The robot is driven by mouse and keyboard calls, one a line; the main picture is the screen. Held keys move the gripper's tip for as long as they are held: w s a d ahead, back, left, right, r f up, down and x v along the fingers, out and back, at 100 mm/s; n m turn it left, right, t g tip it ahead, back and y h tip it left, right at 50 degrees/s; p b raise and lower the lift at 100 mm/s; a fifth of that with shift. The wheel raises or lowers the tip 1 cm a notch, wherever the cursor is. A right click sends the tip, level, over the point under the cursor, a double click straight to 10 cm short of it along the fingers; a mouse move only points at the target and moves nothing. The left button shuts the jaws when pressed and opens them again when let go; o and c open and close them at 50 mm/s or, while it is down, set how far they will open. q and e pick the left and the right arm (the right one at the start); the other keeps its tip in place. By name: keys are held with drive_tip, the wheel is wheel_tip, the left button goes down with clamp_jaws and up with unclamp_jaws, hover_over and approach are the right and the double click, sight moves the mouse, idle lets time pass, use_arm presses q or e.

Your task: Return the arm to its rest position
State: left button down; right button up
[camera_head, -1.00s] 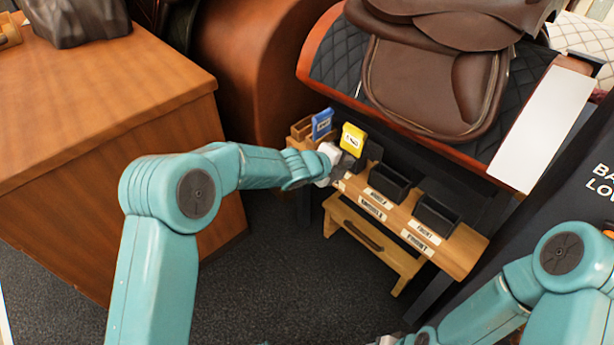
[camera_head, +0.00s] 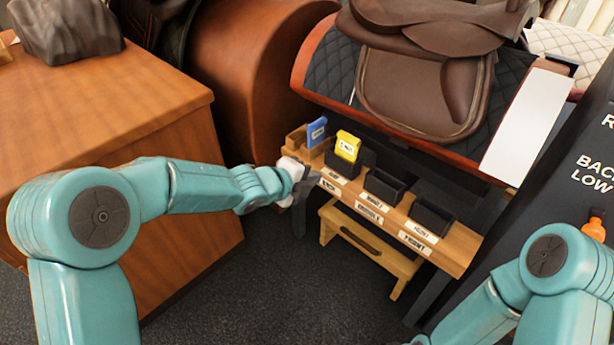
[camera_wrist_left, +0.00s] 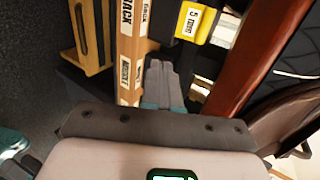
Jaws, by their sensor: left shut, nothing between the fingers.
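My left gripper (camera_head: 309,182) is shut and empty, just in front of the left end of the wooden rack (camera_head: 455,250). In the left wrist view its closed fingers (camera_wrist_left: 163,84) lie beside the rack's label strip. A yellow block (camera_head: 347,146) sits in the rack's left black bin (camera_head: 352,164); it also shows in the left wrist view (camera_wrist_left: 193,22). A blue block (camera_head: 316,131) stands in a wooden slot at the rack's left end. My right arm shows at the lower right, but its gripper is outside the frame.
Two more black bins (camera_head: 384,186) on the rack look empty. A brown saddle (camera_head: 425,80) rests on a quilted pad above the rack. A wooden cabinet (camera_head: 110,110) stands at left, a wooden stool (camera_head: 370,255) below the rack. A dark sign board (camera_head: 560,185) stands at right.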

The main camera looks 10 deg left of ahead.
use_arm(q)
drive_tip(key=s+a+f+n+g+y, duration=0.1)
drive_tip(key=s+a+f+n+g, duration=0.15)
drive_tip(key=s+f, duration=0.45)
drive_tip(key=s+a+f+n+g+y, duration=0.15)
drive_tip(key=s+f+n, duration=0.25)
drive_tip(key=f, duration=0.7)
drive_tip(key=s+a+f+n+g, duration=0.1)
drive_tip(key=s+f+n+g, duration=0.3)
drive_tip(key=s+n, duration=0.65)
drive_tip(key=s+a+f+n+g, duration=0.1)
drive_tip(key=s+f+n, duration=0.4)
drive_tip(key=s+n, duration=0.5)
wheel_tip(320, 180, up, 29)
drive_tip(key=s+p, duration=0.1)
drive_tip(key=p, duration=2.8)
drive_tip(key=shift+s+d, duration=0.2)
drive_tip(key=shift+d, duration=0.05)
